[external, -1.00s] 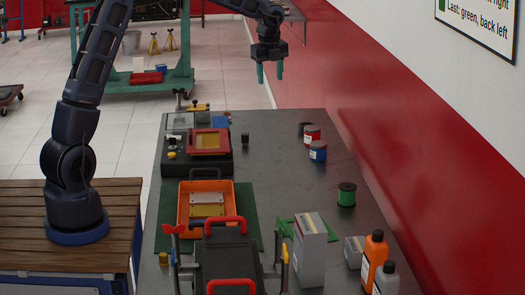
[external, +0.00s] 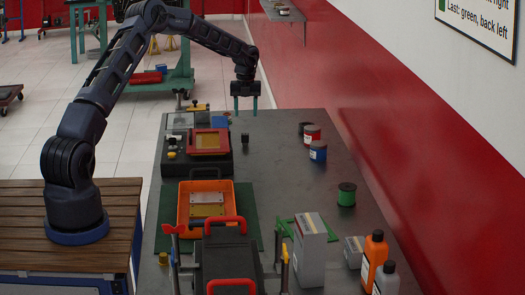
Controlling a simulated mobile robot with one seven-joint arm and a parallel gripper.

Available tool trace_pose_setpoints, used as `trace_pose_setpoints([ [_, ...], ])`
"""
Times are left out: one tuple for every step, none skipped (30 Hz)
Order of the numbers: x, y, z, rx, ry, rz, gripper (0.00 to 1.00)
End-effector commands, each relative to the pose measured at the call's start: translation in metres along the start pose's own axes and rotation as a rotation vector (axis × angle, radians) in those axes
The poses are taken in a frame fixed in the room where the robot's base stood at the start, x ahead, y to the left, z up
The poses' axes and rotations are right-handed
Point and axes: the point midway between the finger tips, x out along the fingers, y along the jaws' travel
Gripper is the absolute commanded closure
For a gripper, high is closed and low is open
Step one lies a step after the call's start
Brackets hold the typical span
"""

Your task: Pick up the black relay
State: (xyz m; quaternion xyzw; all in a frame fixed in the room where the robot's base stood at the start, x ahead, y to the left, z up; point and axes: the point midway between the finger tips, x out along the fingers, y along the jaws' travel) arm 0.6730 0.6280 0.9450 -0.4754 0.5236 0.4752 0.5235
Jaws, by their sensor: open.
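A small black relay (external: 245,139) appears to stand on the dark table top, just right of the black unit with the red-framed panel. It is small in the external view, so its details are not clear.
A black unit with a red frame (external: 207,141) and a blue block (external: 220,121) lie left of the relay. Red (external: 312,134) and blue (external: 318,151) cans stand to the right. An orange tray (external: 182,205) is nearer. The table between relay and cans is clear.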

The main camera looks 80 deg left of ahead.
Motion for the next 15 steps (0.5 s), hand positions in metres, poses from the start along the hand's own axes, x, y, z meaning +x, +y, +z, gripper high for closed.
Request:
trace_pose_setpoints([
  [0.003,0.0,0.0,0.001,0.001,0.0,0.49],
  [0.006,0.0,0.0,0.001,0.001,0.0,0.49],
  [0.009,0.0,0.0,0.001,0.001,0.0,0.49],
  [0.013,0.0,0.0,0.001,0.001,0.0,0.49],
  [0.017,0.0,0.0,0.001,0.001,0.0,0.49],
  [0.022,0.0,0.0,0.001,0.002,0.001,0.49],
  [0.027,0.0,-0.001,0.001,0.002,0.001,0.49],
  [0.032,0.0,-0.001,0.001,0.003,0.001,0.49],
  [0.038,0.0,-0.001,0.001,0.002,0.001,0.49],
  [0.042,0.0,0.0,0.001,0.001,0.001,0.49],
  [0.045,0.0,0.0,0.001,0.001,0.001,0.49],
  [0.049,0.0,0.0,0.001,0.001,0.001,0.49],
  [0.051,0.0,0.0,0.001,0.001,0.001,0.49],
  [0.053,0.0,0.0,0.001,0.0,0.001,0.49],
  [0.055,0.0,0.0,0.001,0.0,0.001,0.49],
])
